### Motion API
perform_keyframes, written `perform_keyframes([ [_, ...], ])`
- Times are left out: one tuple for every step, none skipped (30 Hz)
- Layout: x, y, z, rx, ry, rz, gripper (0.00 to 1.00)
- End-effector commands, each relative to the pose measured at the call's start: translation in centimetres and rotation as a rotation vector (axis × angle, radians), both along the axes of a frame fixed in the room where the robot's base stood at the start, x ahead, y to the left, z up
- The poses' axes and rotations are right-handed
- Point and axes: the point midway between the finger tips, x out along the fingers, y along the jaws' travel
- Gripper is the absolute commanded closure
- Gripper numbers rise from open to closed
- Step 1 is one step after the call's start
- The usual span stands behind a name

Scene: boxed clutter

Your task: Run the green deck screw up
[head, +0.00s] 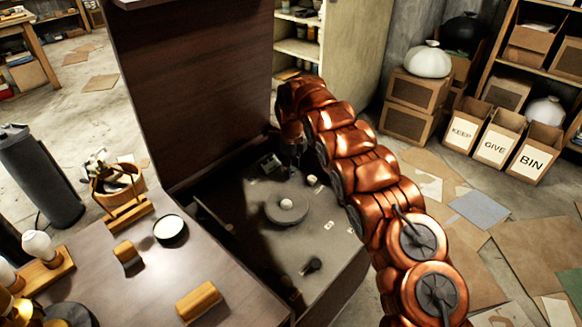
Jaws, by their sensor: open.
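I cannot make out a green deck screw in the head view. A small grey-green block (269,163) sits near the back corner of a dark recessed deck (330,245), but its details are too small to tell. My gripper (291,172) is dark and points down over the back of this deck, just right of the block. Its fingers are small and in shadow, with nothing visible between them. My copper arm covers the deck's right side.
A round grey disc (286,208) with a pale knob sits mid-deck. A tall dark panel (195,85) rises behind. The wooden tabletop at left holds a dish (170,230), wooden blocks (198,300) and a bucket (117,184). Labelled boxes (495,147) stand at right.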

Motion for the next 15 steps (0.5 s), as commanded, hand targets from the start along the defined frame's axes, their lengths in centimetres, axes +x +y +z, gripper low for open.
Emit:
perform_keyframes([
  [0.01, -0.01, 0.04, 0.000, 0.000, 0.000, 0.47],
  [0.01, -0.01, 0.04, 0.000, 0.000, 0.000, 0.47],
  [0.01, -0.01, 0.04, 0.000, 0.000, 0.000, 0.48],
  [0.01, -0.01, 0.04, 0.000, 0.000, 0.000, 0.51],
  [0.01, -0.01, 0.05, 0.000, 0.000, 0.000, 0.54],
  [0.01, -0.01, 0.06, 0.000, 0.000, 0.000, 0.58],
  [0.01, -0.01, 0.06, 0.000, 0.000, 0.000, 0.61],
  [0.00, 0.00, 0.06, 0.000, 0.000, 0.000, 0.64],
  [0.00, -0.01, 0.06, 0.000, 0.000, 0.000, 0.69],
  [0.00, 0.00, 0.06, 0.000, 0.000, 0.000, 0.72],
  [0.00, 0.00, 0.06, 0.000, 0.000, 0.000, 0.75],
  [0.00, 0.00, 0.06, 0.000, 0.000, 0.000, 0.79],
  [0.00, 0.00, 0.06, 0.000, 0.000, 0.000, 0.82],
  [-0.01, 0.00, 0.06, 0.000, 0.000, 0.000, 0.85],
  [-0.01, 0.00, 0.06, 0.000, 0.000, 0.001, 0.89],
])
